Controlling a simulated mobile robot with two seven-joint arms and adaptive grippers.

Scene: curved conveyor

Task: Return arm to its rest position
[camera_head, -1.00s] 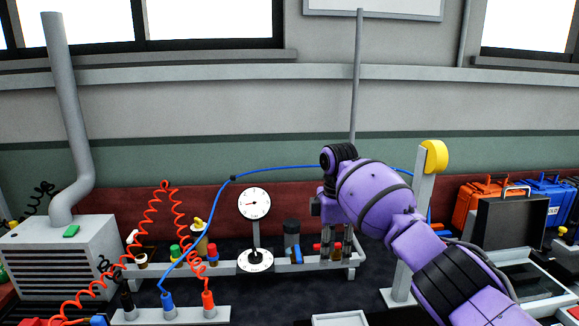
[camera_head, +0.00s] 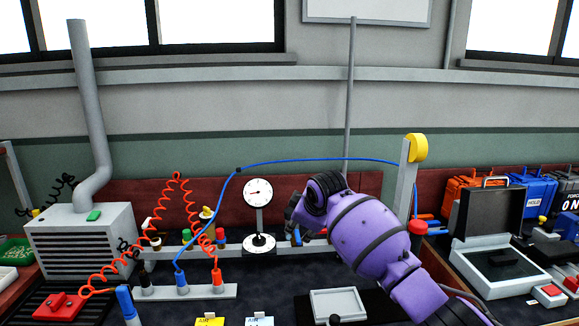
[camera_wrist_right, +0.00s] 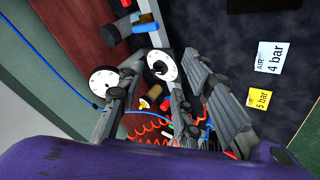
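My right arm (camera_head: 370,235) is purple with black bands. It reaches in from the lower right in the head view and hangs over the bench. My right gripper (camera_head: 296,220) points away from me, its fingers largely hidden by the wrist. In the right wrist view the gripper (camera_wrist_right: 165,78) has its grey fingers spread apart, with nothing held between them. My left gripper is not in view.
A yellow-topped post (camera_head: 404,180) stands behind the right arm, with a blue hose (camera_head: 300,159) running to it. An open case (camera_head: 487,225) is at right. A vented box (camera_head: 85,245) with a pipe stands left. Red coiled hoses and a grey tray (camera_head: 338,303) lie in front.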

